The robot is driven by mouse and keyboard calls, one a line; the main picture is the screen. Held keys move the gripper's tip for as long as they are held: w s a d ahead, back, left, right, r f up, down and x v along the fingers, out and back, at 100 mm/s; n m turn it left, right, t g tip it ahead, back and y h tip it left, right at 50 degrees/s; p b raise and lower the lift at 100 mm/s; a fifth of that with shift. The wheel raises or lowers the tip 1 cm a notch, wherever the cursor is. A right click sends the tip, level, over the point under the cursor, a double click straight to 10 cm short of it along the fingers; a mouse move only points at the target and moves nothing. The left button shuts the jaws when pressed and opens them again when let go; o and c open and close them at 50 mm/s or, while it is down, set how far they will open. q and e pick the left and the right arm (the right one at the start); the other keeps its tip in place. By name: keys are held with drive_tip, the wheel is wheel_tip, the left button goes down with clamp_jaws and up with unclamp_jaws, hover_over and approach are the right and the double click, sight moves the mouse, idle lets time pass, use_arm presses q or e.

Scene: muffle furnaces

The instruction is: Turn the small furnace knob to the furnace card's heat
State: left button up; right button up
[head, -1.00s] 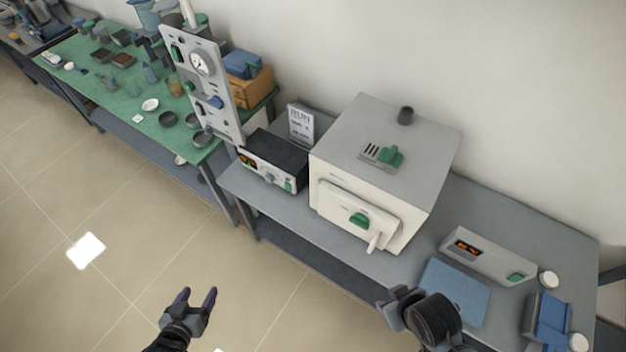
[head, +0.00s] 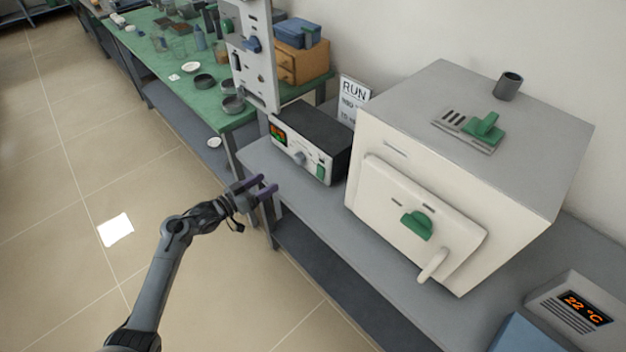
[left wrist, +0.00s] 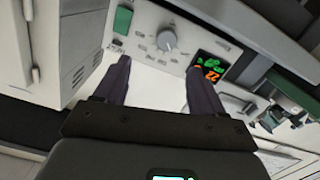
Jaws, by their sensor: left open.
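The small control box (head: 314,142) stands on the grey bench, left of the white furnace. Its front has a grey round knob (head: 300,157), a lit display (head: 278,138) and a green switch (head: 322,171). The knob also shows in the left wrist view (left wrist: 166,40), beyond and between my fingertips, with a pointer mark on it. My left gripper (head: 267,184) is open and empty, in front of the box and apart from the knob. The card (head: 354,92) stands behind the box; it reads RUN, and its lower lines are partly hidden and too small to read surely. My right gripper is out of view.
The white furnace (head: 460,160) with a green latch and a protruding handle (head: 434,266) stands close right of the box. A grey upright panel (head: 252,60) rises at the left. A unit showing 22 °C (head: 585,308) is at lower right. The floor before the bench is clear.

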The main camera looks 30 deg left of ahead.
sight(296, 160)
use_arm(q)
drive_tip(key=shift+t, duration=0.4)
drive_tip(key=b+x, duration=0.2)
drive_tip(key=x, duration=0.2)
drive_tip(key=a+b+x, duration=0.1)
drive_tip(key=b+x, duration=0.1)
drive_tip(key=x, duration=0.2)
drive_tip(key=b+x, duration=0.3)
drive_tip(key=x, duration=0.1)
drive_tip(key=shift+w+a+f, duration=0.1)
drive_tip(key=shift+w+f, duration=0.15)
drive_tip(key=shift+w, duration=0.2)
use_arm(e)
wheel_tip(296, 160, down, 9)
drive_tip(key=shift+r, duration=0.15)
use_arm(q)
drive_tip(key=c, duration=1.1)
drive_tip(key=shift+o, duration=0.2)
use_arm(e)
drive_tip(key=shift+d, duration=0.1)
